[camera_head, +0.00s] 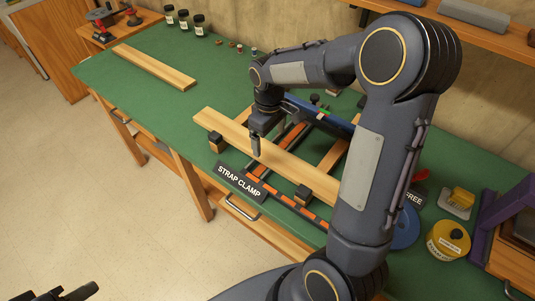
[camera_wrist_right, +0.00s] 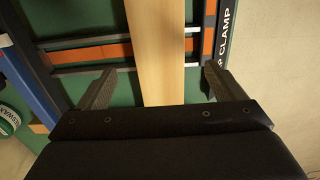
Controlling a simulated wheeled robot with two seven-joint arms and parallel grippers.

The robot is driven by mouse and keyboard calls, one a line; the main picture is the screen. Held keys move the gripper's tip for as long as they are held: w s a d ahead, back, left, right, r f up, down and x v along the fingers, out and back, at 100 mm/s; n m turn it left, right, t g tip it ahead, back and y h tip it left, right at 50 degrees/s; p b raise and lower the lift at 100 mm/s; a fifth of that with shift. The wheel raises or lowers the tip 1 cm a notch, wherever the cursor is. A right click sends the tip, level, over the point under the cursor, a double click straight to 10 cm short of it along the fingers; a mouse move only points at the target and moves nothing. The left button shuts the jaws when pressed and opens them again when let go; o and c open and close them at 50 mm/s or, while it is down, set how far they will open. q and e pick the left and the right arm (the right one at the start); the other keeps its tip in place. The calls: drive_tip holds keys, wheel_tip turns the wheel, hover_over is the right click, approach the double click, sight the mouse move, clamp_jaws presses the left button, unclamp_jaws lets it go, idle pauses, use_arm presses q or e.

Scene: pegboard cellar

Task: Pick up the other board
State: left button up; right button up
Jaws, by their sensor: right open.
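One pale wooden board (camera_head: 155,67) lies alone on the green bench top at the upper left. Another long board (camera_head: 222,124) lies across the strap clamp (camera_head: 310,217), among dark blocks and orange strips. My right gripper (camera_head: 257,148) points down at this clamp board. In the right wrist view, the board (camera_wrist_right: 155,45) runs between the two spread fingers of the gripper (camera_wrist_right: 158,78), with a gap on each side. I cannot tell how high the fingertips are above it. My left gripper (camera_head: 78,292) shows only partly at the lower left, away from the bench.
Several dark jars (camera_head: 185,20) stand at the bench's back left, by a red tool (camera_head: 133,16). A yellow tin (camera_head: 448,240), a blue disc (camera_head: 405,230) and a purple object (camera_head: 495,222) sit at the right. The bench around the loose board is mostly clear.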

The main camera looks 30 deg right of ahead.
sight(266, 150)
drive_tip(key=f, duration=0.4)
drive_tip(key=w+f, duration=0.1)
drive_tip(key=f, duration=0.1)
drive_tip(key=shift+a+p, duration=0.1)
drive_tip(key=shift+p, duration=0.25)
drive_tip(key=shift+r, duration=0.1)
drive_tip(key=c, duration=1.3)
